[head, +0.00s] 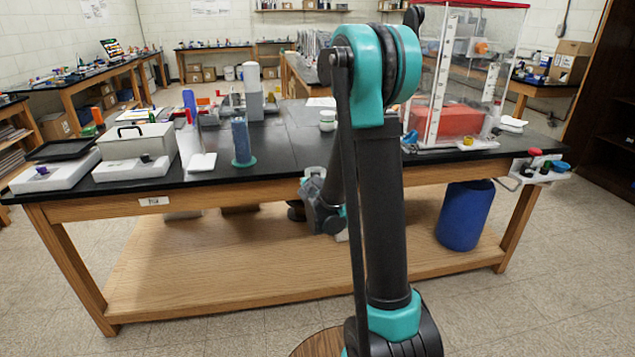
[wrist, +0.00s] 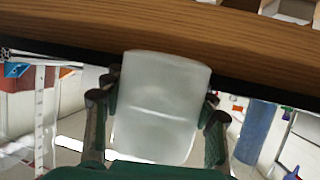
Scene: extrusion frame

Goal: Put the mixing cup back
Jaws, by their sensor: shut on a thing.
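The mixing cup (wrist: 160,105) is a frosted, translucent white cup, large in the middle of the wrist view. My gripper (wrist: 161,93) is shut on it, one dark finger pressed on each side of its wall. In the head view my gripper (head: 313,184) hangs low at the front edge of the black-topped bench (head: 285,153), level with its wooden apron. The cup is hard to make out there behind my arm.
A blue spool (head: 241,141) and a grey case (head: 137,142) stand left. A clear-walled frame with a red box (head: 450,118) stands right. A blue drum (head: 466,214) is on the lower shelf.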

